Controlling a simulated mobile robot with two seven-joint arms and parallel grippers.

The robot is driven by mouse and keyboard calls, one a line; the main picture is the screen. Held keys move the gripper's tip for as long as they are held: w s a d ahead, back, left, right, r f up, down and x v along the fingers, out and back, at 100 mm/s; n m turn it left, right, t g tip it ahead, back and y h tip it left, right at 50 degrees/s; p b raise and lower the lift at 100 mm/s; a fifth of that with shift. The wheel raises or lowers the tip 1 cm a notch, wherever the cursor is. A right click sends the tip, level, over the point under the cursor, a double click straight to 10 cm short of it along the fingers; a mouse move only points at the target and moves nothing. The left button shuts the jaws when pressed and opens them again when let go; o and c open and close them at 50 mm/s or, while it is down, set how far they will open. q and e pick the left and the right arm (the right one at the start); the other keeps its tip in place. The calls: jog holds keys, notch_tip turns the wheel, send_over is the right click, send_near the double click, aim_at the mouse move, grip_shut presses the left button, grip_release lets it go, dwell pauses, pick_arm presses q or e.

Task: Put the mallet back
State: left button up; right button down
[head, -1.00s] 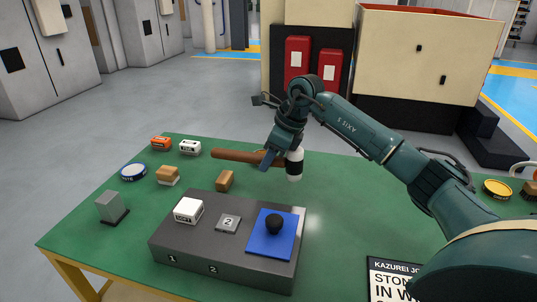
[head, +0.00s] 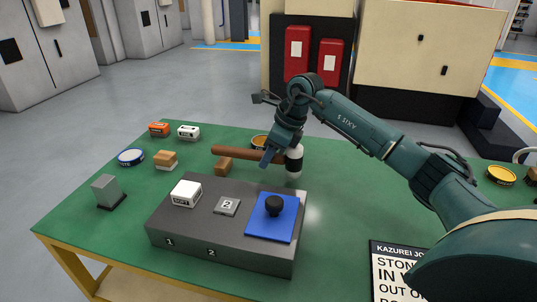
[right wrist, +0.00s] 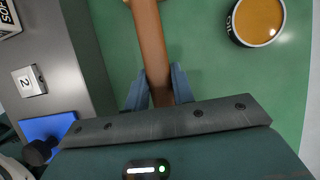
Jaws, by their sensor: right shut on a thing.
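The mallet has a brown wooden handle (head: 232,151) and a white and black head (head: 294,160). It is held roughly level over the green table (head: 345,215), behind the dark grey block. My right gripper (head: 267,158) is shut on the handle, close to the head. In the right wrist view, the handle (right wrist: 150,40) runs up between my right gripper's two blue fingers (right wrist: 158,88); the mallet head is not in that view. I cannot tell the gap between mallet and table. My left gripper is not in view.
The grey block (head: 165,222) carries a white box (head: 186,194), a tile marked 2 (head: 227,206) and a blue plate (head: 262,230) with a black knob (head: 274,205).

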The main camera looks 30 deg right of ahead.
jog(key=shift+f, duration=0.1)
jog(key=shift+f, duration=0.3)
jog(key=shift+f+b, duration=0.1)
jog(key=shift+b, duration=0.2)
jog(key=shift+f+b, duration=0.3)
jog(key=shift+f, duration=0.2)
jog(key=c, duration=1.3)
grip_release()
jog(key=o, duration=0.7)
jog(key=shift+c, duration=0.2)
jog(key=shift+r, duration=0.15)
